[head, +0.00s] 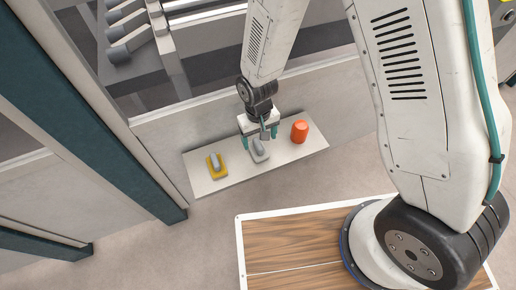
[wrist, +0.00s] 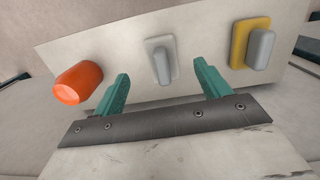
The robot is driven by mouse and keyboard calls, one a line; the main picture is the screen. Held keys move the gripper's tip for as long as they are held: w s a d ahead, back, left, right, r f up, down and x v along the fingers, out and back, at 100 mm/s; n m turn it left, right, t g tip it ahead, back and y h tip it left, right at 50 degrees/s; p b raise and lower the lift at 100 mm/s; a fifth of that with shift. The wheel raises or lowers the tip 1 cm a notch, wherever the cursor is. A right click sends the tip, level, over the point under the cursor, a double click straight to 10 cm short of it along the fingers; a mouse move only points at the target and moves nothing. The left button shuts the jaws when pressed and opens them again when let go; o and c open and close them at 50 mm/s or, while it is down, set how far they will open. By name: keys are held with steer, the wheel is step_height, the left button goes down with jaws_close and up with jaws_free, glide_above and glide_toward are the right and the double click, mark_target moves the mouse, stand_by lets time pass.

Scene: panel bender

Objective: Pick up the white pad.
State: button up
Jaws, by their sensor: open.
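The white pad (head: 259,152) lies on a light shelf, with a grey rounded handle on its top. In the wrist view the white pad (wrist: 151,66) sits beyond and between the two green fingers, its grey handle standing up from it. My gripper (head: 261,137) is open and empty, just above and beside the pad in the head view. In the wrist view my gripper (wrist: 162,80) has its fingers spread wider than the pad. The head view hides part of the pad behind the gripper.
A yellow pad (head: 216,166) with a grey handle lies left of the white pad on the shelf (head: 200,185). An orange cylinder (head: 299,131) stands to its right. Behind the shelf is the machine's panel (head: 190,120). A wooden panel with a white border (head: 290,240) lies on the floor.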

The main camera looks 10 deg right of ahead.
mark_target(258, 143)
steer(key=shift+w+a+t, duration=0.25)
steer(key=shift+w+t, duration=0.05)
steer(key=shift+w, duration=0.15)
steer(key=shift+w+f, duration=0.15)
steer(key=shift+f, duration=0.1)
steer(key=shift+d+f, duration=0.1)
steer(key=shift+f, duration=3.45)
steer(key=c, duration=1.1)
steer(key=shift+c, duration=0.2)
steer(key=shift+r, duration=0.1)
